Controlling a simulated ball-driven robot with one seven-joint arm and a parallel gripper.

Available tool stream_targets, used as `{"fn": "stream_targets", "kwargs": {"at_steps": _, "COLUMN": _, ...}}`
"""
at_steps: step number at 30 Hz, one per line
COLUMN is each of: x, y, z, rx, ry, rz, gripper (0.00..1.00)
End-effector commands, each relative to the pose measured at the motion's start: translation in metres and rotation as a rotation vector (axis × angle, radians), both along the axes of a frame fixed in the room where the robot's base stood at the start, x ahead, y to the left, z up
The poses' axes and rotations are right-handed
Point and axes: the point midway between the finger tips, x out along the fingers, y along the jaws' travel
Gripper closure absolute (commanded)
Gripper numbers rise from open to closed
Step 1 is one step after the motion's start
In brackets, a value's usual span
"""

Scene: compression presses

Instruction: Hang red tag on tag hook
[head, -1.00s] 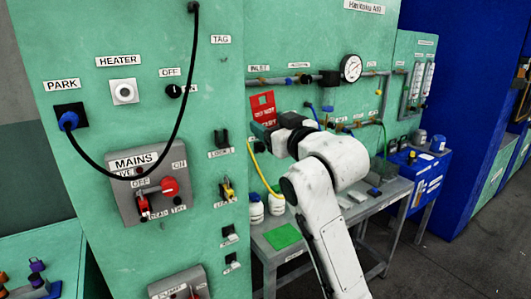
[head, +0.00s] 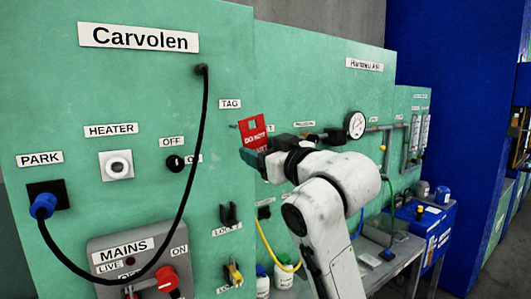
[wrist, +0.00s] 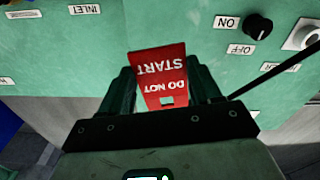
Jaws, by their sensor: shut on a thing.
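The red tag (head: 254,130), with white "DO NOT START" lettering and a square hole near its upper edge, is held by my gripper (head: 262,157) at the panel's right edge. In the wrist view the tag (wrist: 160,72) appears upside down between the two dark fingers of my gripper (wrist: 162,85), which is shut on it. The "TAG" label (head: 229,104) is on the green panel, up and left of the tag. A small dark hook (head: 233,126) sticks out below that label, just left of the tag. I see a gap between hook and tag; depth is unclear.
A black cable (head: 201,130) loops down the panel to the blue park plug (head: 43,206). A heater socket (head: 117,166), a black knob (head: 175,163) and a black holder (head: 229,214) are nearby. A gauge (head: 355,125) with pipes is behind my arm at right.

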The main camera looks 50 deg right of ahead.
Motion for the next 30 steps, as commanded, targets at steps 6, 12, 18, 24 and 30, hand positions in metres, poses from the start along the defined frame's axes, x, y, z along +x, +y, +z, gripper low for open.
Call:
{"fn": "stream_targets", "kwargs": {"at_steps": 6, "x": 0.012, "y": -0.003, "z": -0.001, "rx": -0.001, "ry": 0.001, "rz": 0.0, "gripper": 0.54}}
{"fn": "stream_targets", "kwargs": {"at_steps": 12, "x": 0.022, "y": -0.007, "z": -0.002, "rx": 0.0, "ry": 0.001, "rz": 0.0, "gripper": 0.54}}
{"fn": "stream_targets", "kwargs": {"at_steps": 18, "x": 0.033, "y": -0.01, "z": -0.003, "rx": 0.0, "ry": 0.001, "rz": 0.0, "gripper": 0.54}}
{"fn": "stream_targets", "kwargs": {"at_steps": 24, "x": 0.043, "y": -0.012, "z": -0.004, "rx": -0.001, "ry": 0.0, "rz": 0.0, "gripper": 0.54}}
{"fn": "stream_targets", "kwargs": {"at_steps": 30, "x": 0.053, "y": -0.015, "z": -0.005, "rx": -0.001, "ry": -0.001, "rz": 0.0, "gripper": 0.54}}
